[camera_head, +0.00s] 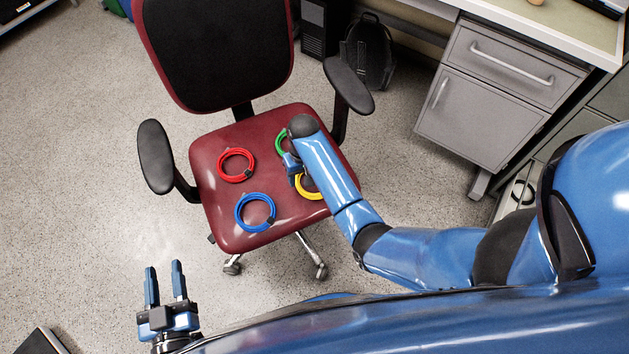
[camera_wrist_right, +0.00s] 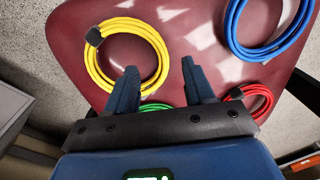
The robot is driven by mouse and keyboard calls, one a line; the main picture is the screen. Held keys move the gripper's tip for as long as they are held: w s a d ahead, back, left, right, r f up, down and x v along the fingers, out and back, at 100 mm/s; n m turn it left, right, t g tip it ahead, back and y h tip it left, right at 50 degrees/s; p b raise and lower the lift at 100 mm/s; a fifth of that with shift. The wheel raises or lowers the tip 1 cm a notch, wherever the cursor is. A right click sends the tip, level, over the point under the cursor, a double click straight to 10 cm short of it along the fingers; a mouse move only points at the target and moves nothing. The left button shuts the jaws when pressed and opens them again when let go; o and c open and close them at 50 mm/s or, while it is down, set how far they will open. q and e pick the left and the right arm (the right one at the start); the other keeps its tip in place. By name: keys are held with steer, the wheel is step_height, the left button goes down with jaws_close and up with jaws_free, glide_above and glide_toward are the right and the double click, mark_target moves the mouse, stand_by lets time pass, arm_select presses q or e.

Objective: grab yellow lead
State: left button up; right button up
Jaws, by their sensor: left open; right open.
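The yellow lead (camera_head: 311,190) is a coiled loop on the red chair seat (camera_head: 222,229), partly hidden by my right arm in the head view. My left gripper (camera_head: 164,268) is open and empty, low at the left, away from the chair.
A red lead (camera_head: 236,151), a blue lead (camera_head: 240,224) and a green lead (camera_head: 280,143) also lie coiled on the seat. Chair armrests (camera_head: 153,158) stand on both sides. A grey drawer cabinet (camera_head: 483,104) is at right. Floor is clear around my left gripper.

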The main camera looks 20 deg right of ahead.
mark_target(300, 186)
steer(key=shift+a+f+b, duration=0.15)
steer(key=shift+f+b, duration=0.3)
steer(key=shift+f, duration=0.85)
steer(key=shift+a+f+b, duration=0.1)
steer(key=shift+f+b, duration=0.35)
steer(key=shift+f, duration=0.85)
jaws_close()
